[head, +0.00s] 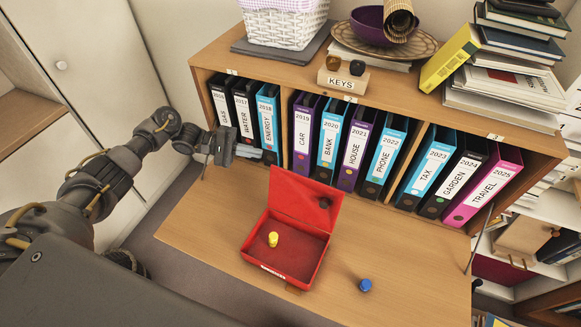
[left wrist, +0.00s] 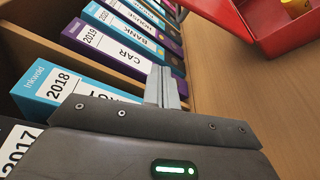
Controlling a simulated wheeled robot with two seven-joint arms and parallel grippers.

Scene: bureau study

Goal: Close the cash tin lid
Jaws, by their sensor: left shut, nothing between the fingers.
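The red cash tin (head: 302,252) stands on the wooden desk leaf with its lid (head: 300,198) open, raised at the back and leaning away. A small dark round spot shows on the lid's inner face. A small yellow cylinder (head: 273,239) is inside the tin at the left. My left gripper (head: 270,157) is shut and empty, behind and left of the lid, close to the binder spines and apart from the tin. In the left wrist view its closed fingers (left wrist: 162,88) point up toward the binders, with part of the tin (left wrist: 268,22) at upper right. My right gripper is not in view.
Several labelled binders (head: 327,140) fill the shelf behind the desk leaf (head: 210,225). A small blue cylinder (head: 365,285) stands right of the tin. A KEYS box (head: 343,80), basket (head: 285,22) and books (head: 505,80) sit on top. The leaf left and right of the tin is mostly clear.

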